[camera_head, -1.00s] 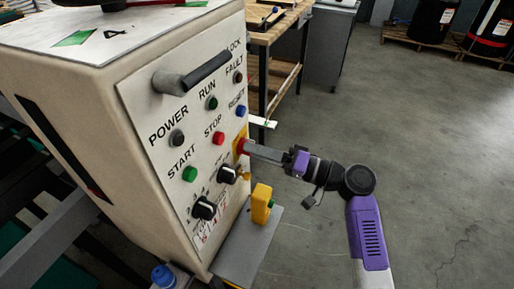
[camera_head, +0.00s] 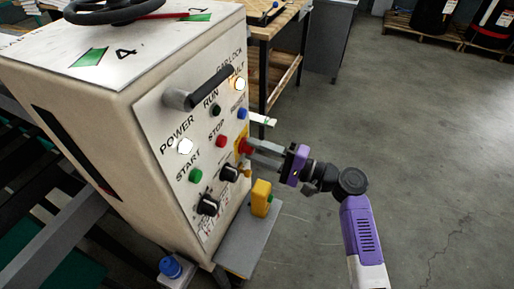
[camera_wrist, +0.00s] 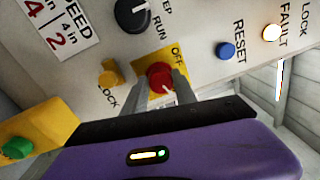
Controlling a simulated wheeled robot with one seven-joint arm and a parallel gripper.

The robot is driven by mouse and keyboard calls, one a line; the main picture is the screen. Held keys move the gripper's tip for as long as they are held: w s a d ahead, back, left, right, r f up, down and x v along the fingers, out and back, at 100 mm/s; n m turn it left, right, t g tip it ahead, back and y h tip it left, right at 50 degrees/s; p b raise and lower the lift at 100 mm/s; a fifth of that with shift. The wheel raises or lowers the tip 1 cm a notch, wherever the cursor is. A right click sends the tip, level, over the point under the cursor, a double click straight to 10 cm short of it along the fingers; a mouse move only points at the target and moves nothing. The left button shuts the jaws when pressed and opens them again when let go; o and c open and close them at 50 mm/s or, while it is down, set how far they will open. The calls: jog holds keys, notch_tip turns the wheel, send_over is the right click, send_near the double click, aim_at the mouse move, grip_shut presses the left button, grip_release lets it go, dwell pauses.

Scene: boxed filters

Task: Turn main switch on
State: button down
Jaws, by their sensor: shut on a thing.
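The main switch is a red rotary knob (camera_wrist: 159,77) on a yellow plate (camera_wrist: 172,59) marked OFF, on the front panel of the control box. It also shows in the head view (camera_head: 244,146), on the panel's right side. My gripper (camera_wrist: 163,84) is shut on the red knob, one finger on each side of it. In the head view my gripper (camera_head: 252,147) reaches the panel from the right. The POWER lamp (camera_head: 185,146) and the FAULT lamp (camera_head: 239,84) are lit white. Part of the yellow plate is hidden behind my fingers.
A brass-coloured lock piece (camera_wrist: 108,74) sits beside the switch. A black selector knob (camera_wrist: 132,14) and the blue RESET button (camera_wrist: 226,50) are close by. A yellow box with a green button (camera_head: 261,198) stands on a grey shelf below.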

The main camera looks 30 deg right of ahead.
jog(key=shift+f, duration=0.1)
dwell(0.4)
jog(key=c, duration=1)
grip_release()
jog(key=b+v, duration=0.1)
jog(key=v, duration=0.7)
jog(key=shift+b, duration=0.35)
jog(key=shift+w, duration=0.1)
